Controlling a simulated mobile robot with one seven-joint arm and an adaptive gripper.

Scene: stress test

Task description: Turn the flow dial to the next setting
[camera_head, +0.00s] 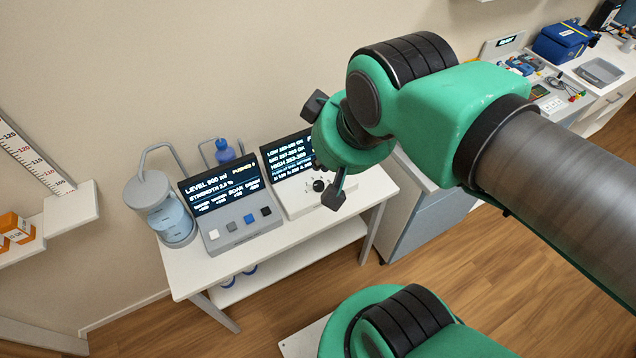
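A white sloped unit (300,196) with a dark screen (288,155) stands on the right part of the white table. The screen has lines beginning LOW and HIGH; its right part is hidden by my arm. A small round black knob (318,186), which looks like the flow dial, sits on the unit's white face. Its pointer setting is too small to read. My gripper (334,190) reaches down from the green wrist, with a dark fingertip just right of the knob. A small gap seems to show between them, but contact is unclear. The finger opening is hidden.
A grey unit (228,232) with a screen and several buttons stands left of the white one. A clear jar (172,222) and blue bottle (224,150) stand nearby. A grey cabinet (412,222) is right of the table (190,284). Wooden floor (490,270) is open in front.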

